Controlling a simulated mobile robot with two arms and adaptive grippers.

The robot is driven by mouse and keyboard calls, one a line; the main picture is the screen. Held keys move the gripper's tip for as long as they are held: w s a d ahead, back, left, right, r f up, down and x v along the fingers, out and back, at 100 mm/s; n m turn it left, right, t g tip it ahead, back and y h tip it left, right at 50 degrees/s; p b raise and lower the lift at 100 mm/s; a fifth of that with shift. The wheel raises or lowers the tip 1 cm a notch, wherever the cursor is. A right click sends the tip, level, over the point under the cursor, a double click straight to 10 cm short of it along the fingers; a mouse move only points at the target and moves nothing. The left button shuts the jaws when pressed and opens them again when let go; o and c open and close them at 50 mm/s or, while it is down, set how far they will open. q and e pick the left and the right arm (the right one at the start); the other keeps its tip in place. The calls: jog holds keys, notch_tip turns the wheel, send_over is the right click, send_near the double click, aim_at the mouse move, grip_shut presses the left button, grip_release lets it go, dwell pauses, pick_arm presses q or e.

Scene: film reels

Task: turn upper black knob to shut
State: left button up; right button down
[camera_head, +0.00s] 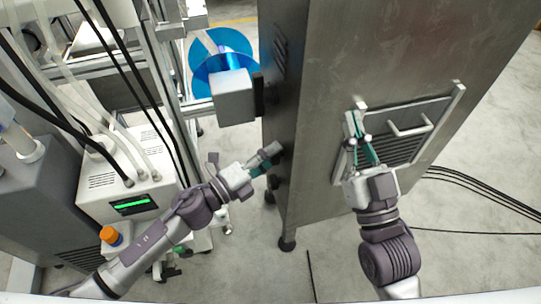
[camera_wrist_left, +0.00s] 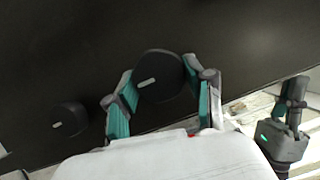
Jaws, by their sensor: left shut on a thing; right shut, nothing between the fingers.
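In the left wrist view, a round black knob (camera_wrist_left: 165,70) with a short white mark stands on a dark panel. The two fingers of my left gripper (camera_wrist_left: 160,88) are closed around its sides. Its white mark lies toward the left of its face, nearly level. A second black knob (camera_wrist_left: 72,117) with a similar mark sits apart at the lower left. In the head view, my left gripper (camera_head: 272,158) reaches the left side of the metal cabinet and hides most of the held knob. My right gripper (camera_head: 357,113) is shut and empty before the cabinet's framed panel.
The tall metal cabinet (camera_head: 350,50) fills the middle. Its front has a framed panel (camera_head: 415,118) with a handle. A blue reel (camera_head: 222,48) and a grey box (camera_head: 232,97) stand left, above my left gripper. A white device (camera_head: 130,185) stands at left; cables lie at right.

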pick_arm(q)
jog(key=shift+s, duration=0.1)
jog(key=o, duration=1.2)
jog(key=shift+c, duration=0.2)
jog(key=r+v, duration=0.1)
jog(key=v, duration=1.1)
jog(key=shift+f, duration=0.45)
